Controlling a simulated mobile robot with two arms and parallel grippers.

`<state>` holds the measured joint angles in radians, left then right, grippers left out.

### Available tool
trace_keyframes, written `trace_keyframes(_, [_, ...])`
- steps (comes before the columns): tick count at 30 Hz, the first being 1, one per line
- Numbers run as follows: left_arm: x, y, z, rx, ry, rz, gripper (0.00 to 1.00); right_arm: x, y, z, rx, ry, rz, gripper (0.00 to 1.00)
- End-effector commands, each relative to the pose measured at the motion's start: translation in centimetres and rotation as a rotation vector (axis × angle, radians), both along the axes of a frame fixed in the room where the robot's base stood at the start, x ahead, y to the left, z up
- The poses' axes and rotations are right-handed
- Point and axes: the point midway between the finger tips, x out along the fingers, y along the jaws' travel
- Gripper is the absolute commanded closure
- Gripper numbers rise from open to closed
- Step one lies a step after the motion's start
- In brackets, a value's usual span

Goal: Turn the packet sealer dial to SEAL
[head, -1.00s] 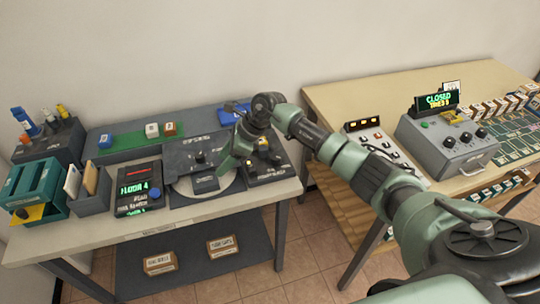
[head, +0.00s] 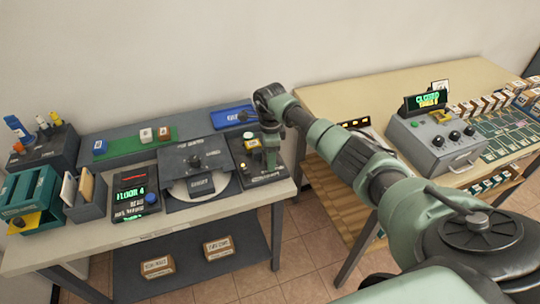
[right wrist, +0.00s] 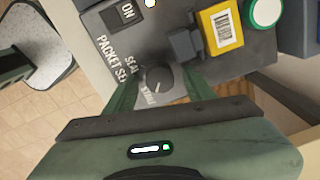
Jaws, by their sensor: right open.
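The packet sealer (head: 245,171) is a dark box at the right end of the left table. In the right wrist view, its panel (right wrist: 98,22) carries the lettering PACKET SEALER, an ON label and a dark round dial (right wrist: 159,79). Small position words sit beside the dial, partly hidden and hard to read; I cannot tell its setting. My right gripper (head: 271,157) is over the sealer, pointing down. In the right wrist view its green fingers (right wrist: 160,84) are open, one on each side of the dial, with gaps visible. My left gripper is not in view.
On the sealer lie a yellow packet with a barcode (right wrist: 222,29) and a green round button (right wrist: 264,11). A second table (head: 395,88) stands right.

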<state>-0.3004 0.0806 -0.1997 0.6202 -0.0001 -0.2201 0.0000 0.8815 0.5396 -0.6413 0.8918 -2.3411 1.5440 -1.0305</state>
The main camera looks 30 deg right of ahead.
Motion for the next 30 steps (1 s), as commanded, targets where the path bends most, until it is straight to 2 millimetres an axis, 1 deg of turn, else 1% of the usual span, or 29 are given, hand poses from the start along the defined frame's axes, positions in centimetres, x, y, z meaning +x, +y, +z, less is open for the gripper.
trace_keyframes(7, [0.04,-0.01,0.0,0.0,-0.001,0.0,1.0,0.0,-0.01,-0.19,0.0,0.0,0.0,0.46])
trace_keyframes(8, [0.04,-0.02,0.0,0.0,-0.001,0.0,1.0,0.0,-0.01,-0.18,0.0,0.0,0.0,0.52])
trace_keyframes(9, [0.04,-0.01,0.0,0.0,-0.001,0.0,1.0,0.0,0.0,-0.18,0.0,0.0,0.0,0.63])
trace_keyframes(11, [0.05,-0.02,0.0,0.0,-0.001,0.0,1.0,0.0,0.0,-0.17,0.0,0.0,0.0,0.79])
trace_keyframes(12, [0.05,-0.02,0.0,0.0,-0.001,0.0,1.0,0.0,0.0,-0.17,0.0,0.0,0.0,0.9])
trace_keyframes(13, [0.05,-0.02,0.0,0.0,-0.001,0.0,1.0,0.0,0.0,-0.17,0.0,0.0,0.0,0.99])
trace_keyframes(14, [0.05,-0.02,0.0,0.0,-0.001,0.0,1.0,0.0,0.0,-0.16,0.0,-0.001,0.0,1.0])
trace_keyframes(23, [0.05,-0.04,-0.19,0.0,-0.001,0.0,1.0,0.02,-0.01,-0.18,-0.001,-0.002,-0.031,1.0])
trace_keyframes(30, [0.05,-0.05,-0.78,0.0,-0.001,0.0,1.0,-0.02,-0.07,-0.28,-0.002,-0.001,-0.16,1.0])
